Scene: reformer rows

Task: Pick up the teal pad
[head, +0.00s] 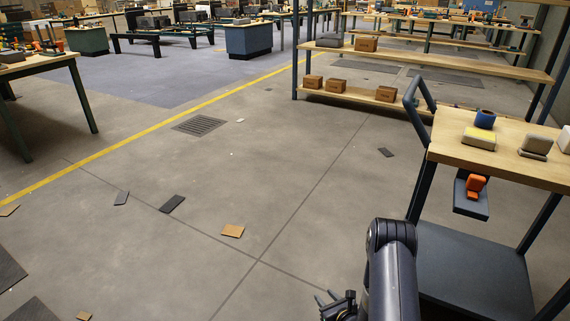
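I cannot make out a pad that is clearly teal. Small flat pieces lie on the concrete floor: a dark grey one (172,203), a blue-grey one (121,198) and another dark one (386,152). Their exact colour is hard to tell. My gripper (335,299) is at the bottom edge, right of centre, partly cut off by the frame. It is over the floor, apart from these pieces. Whether its fingers are open or shut does not show clearly.
A wood-topped cart (510,158) stands at right, holding a blue cup-like item (485,119) and several blocks. A shelf rack (400,58) with brown boxes is behind it. Tan pieces (233,231) and a floor grate (199,125) lie around. The middle floor is mostly clear.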

